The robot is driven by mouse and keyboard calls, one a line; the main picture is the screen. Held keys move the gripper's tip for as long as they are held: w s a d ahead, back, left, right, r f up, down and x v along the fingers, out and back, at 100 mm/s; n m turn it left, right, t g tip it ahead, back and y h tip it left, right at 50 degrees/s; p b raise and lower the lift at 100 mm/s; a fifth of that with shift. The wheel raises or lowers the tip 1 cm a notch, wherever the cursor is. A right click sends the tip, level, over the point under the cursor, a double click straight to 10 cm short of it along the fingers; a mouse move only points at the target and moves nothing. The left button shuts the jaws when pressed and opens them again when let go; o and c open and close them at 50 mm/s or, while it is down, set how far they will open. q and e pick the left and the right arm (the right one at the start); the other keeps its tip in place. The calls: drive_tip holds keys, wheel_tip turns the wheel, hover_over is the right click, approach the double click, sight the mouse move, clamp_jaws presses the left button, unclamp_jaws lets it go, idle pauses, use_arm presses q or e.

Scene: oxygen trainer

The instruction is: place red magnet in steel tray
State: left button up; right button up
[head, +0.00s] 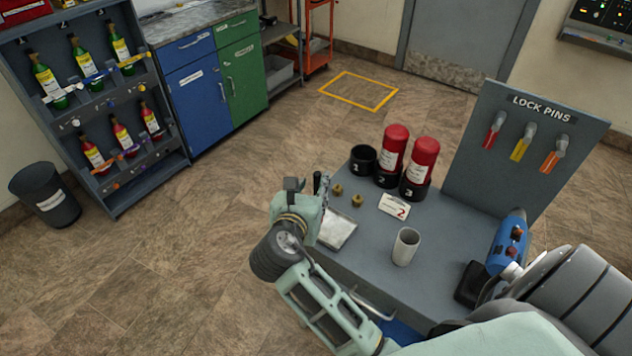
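The steel tray (338,233) is a small shallow metal tray on the grey bench top, partly covered by my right arm. My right gripper (320,187) is at the bench's left edge, just behind and left of the tray. Only a dark part of its fingers shows past the pale green wrist, so I cannot tell whether it is open or holds anything. I cannot make out a red magnet; it may be hidden behind the gripper or arm. My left gripper is not in view.
A lock pins board (540,140) stands behind.

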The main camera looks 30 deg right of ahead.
drive_tip(key=v, duration=0.7)
drive_tip(key=a+f+m+g+y, duration=0.1)
drive_tip(key=a+f+y, duration=0.2)
drive_tip(key=f, duration=0.9)
drive_tip(key=a+f+m+y, duration=0.1)
drive_tip(key=a+f+y, duration=0.15)
drive_tip(key=f, duration=0.95)
drive_tip(key=s+a+f+m+g+y, duration=0.1)
drive_tip(key=s+f+m+g, duration=0.2)
drive_tip(key=f, duration=0.5)
drive_tip(key=s+f+m+y, duration=0.1)
drive_tip(key=s+f+m, duration=0.1)
drive_tip(key=s+f, duration=0.4)
drive_tip(key=s+d+f+m+g, duration=0.1)
drive_tip(key=s+d+f+m, duration=0.1)
drive_tip(key=s+f+m, duration=0.4)
drive_tip(key=s+d+f+m+g+y, duration=0.1)
drive_tip(key=s+f+m, duration=0.4)
drive_tip(key=s, duration=0.9)
drive_tip(key=s+d+f+m+g+y, duration=0.1)
drive_tip(key=s+d+f+m+g, duration=0.1)
drive_tip(key=s+f+m, duration=0.4)
drive_tip(key=s+d+f, duration=0.1)
drive_tip(key=s+f, duration=0.1)
drive_tip(key=s, duration=0.2)
drive_tip(key=shift+s+d+f+m+g+b, duration=0.2)
drive_tip(key=shift+f+m+g+b, duration=0.1)
drive_tip(key=shift+g, duration=0.1)
drive_tip(key=shift+y, duration=0.25)
